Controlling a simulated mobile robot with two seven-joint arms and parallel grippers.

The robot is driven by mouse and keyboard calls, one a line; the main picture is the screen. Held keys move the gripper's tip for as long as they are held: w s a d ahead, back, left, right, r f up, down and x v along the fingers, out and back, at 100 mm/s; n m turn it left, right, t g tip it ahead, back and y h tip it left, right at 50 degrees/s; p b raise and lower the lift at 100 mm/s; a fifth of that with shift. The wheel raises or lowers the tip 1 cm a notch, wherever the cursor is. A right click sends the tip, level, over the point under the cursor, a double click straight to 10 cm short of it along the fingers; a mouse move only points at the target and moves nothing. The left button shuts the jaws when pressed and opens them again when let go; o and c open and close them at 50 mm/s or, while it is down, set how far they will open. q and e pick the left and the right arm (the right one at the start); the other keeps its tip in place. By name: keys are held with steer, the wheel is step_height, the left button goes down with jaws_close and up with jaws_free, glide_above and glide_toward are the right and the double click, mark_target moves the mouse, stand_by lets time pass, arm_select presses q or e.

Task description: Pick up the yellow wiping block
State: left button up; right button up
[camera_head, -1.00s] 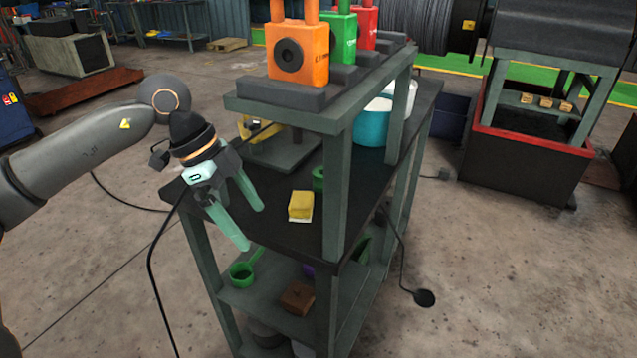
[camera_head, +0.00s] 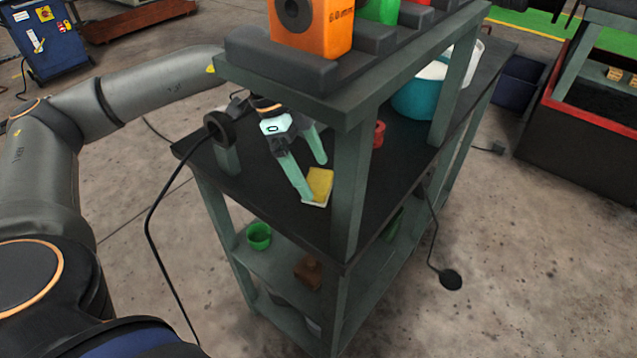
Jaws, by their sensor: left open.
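The yellow wiping block (camera_head: 320,184) has a pale underside and lies on the dark middle shelf (camera_head: 290,217) of the rack, near its front left edge. My left gripper (camera_head: 314,181) reaches in under the top shelf from the left. It is open, its two fingers pointing down toward the block. One fingertip is at the block's left edge and the other is behind it. I cannot tell whether either touches. My right gripper is not in view.
The top shelf (camera_head: 330,106) with an orange block (camera_head: 318,22) overhangs the gripper. A rack post (camera_head: 350,190) stands just right of the block. A teal bucket (camera_head: 417,98) and a red item (camera_head: 379,134) are farther back. The lower shelf holds a green cup (camera_head: 259,236) and brown block (camera_head: 308,271).

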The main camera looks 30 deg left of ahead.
mark_target(317, 179)
arm_select(q)
steer(key=shift+x, duration=1.55)
steer(key=shift+r, duration=0.1)
steer(key=shift+c, duration=0.2)
steer(key=c, duration=1.2)
